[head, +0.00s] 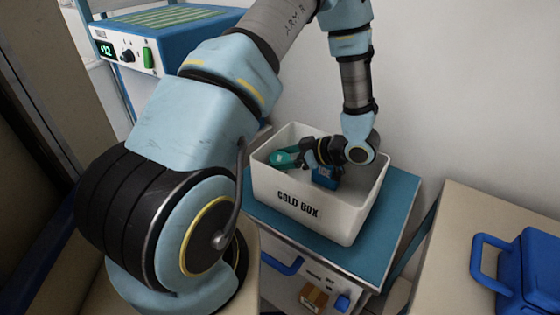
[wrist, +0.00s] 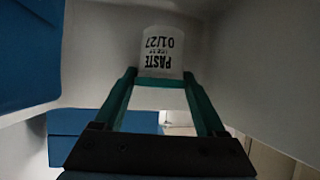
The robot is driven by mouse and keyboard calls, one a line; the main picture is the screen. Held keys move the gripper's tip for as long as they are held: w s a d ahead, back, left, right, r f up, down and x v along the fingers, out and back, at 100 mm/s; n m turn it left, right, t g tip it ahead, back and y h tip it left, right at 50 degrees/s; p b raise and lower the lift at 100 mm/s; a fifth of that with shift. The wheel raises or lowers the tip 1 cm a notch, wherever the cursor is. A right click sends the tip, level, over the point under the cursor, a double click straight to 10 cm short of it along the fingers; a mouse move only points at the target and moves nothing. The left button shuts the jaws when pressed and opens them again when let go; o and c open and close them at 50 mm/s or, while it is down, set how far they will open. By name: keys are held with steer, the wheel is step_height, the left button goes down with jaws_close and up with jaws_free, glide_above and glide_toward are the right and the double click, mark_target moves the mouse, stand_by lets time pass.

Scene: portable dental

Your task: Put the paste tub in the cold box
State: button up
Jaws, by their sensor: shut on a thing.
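The cold box (head: 284,203) is an open white bin labelled COLD BOX, on a blue-topped cabinet. My gripper (head: 280,159) reaches down inside its walls, its teal fingers pointing left. In the wrist view, the fingertips (wrist: 160,76) are shut on the paste tub (wrist: 162,48), a small white tub with upside-down black PASTE lettering. The tub cannot be clearly made out in the head view. I cannot tell whether it touches the box floor. A blue ICE pack (head: 324,179) is in the box, just below my gripper and partly hidden by it.
The blue cabinet top (head: 388,228) shows bare around the box. A blue-and-white device (head: 160,38) with a +12 display stands at the upper left. A blue case (head: 530,272) sits on a beige surface at the right. A wall rises behind the box.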

steer(key=shift+f, duration=0.75)
steer(key=shift+f, duration=0.6)
steer(key=o, duration=1.3)
steer(key=shift+o, duration=0.2)
steer(key=shift+r, duration=0.25)
steer(key=b+v, duration=0.2)
steer(key=v, duration=0.6)
steer(key=shift+a+r, duration=0.2)
steer(key=shift+r, duration=0.1)
steer(key=shift+w, duration=0.15)
